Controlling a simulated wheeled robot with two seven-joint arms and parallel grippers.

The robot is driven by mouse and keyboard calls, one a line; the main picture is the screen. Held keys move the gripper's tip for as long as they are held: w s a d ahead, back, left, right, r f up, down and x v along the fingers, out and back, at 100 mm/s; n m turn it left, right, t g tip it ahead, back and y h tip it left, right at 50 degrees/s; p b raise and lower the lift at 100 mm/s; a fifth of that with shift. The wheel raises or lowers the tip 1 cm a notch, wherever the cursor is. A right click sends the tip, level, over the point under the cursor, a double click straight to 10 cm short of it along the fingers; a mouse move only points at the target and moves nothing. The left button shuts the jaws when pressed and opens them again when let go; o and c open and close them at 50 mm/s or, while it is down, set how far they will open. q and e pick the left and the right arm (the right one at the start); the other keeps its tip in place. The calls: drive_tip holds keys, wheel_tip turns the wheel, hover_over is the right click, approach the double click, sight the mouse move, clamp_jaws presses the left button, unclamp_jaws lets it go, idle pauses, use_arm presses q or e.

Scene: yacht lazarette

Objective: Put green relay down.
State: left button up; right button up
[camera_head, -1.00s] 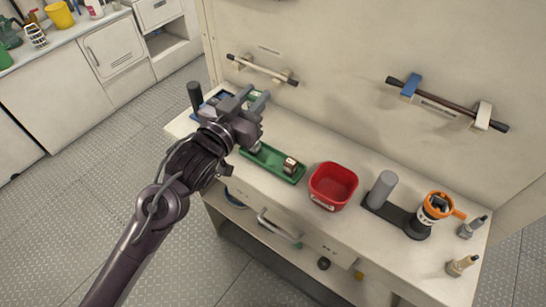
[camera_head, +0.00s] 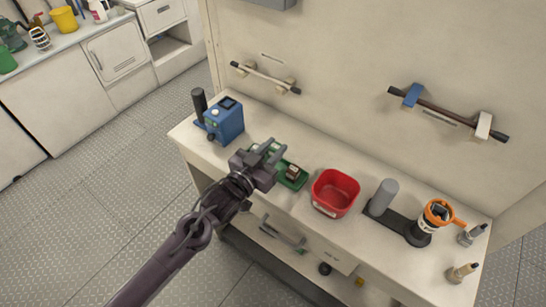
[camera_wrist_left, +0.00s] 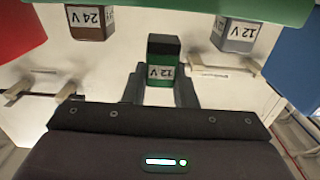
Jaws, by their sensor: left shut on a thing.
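My left gripper (camera_head: 274,158) is over the green tray (camera_head: 290,184) on the bench. In the left wrist view my left gripper (camera_wrist_left: 160,92) is shut on the green relay (camera_wrist_left: 163,93), which has a black end and a white 12 V label. The tray also shows in the wrist view (camera_wrist_left: 170,12), with a brown relay (camera_wrist_left: 90,28) marked 24 V and a grey relay (camera_wrist_left: 236,38) marked 12 V. The brown relay also shows in the head view (camera_head: 293,172). My gripper hides much of the tray there. My right gripper is in neither view.
A red bin (camera_head: 335,192) stands right of the tray. A blue device (camera_head: 222,120) stands left, with bare bench between it and the tray. A grey cylinder (camera_head: 385,194), an orange-handled tool (camera_head: 437,212) and two small bottles are farther right. The wall bears rails.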

use_arm(q)
wheel_tip(320, 180, down, 4)
drive_tip(key=shift+r, duration=0.1)
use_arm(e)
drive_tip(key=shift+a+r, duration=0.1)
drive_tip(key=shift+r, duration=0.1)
use_arm(q)
drive_tip(key=shift+f, duration=0.2)
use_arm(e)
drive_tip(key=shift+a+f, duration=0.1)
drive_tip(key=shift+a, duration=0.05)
use_arm(q)
drive_tip(key=o, duration=1)
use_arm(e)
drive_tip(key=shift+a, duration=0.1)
use_arm(q)
drive_tip(key=shift+s+r, duration=0.1)
drive_tip(key=shift+b+v, duration=0.9)
drive_tip(key=shift+v, duration=5.05)
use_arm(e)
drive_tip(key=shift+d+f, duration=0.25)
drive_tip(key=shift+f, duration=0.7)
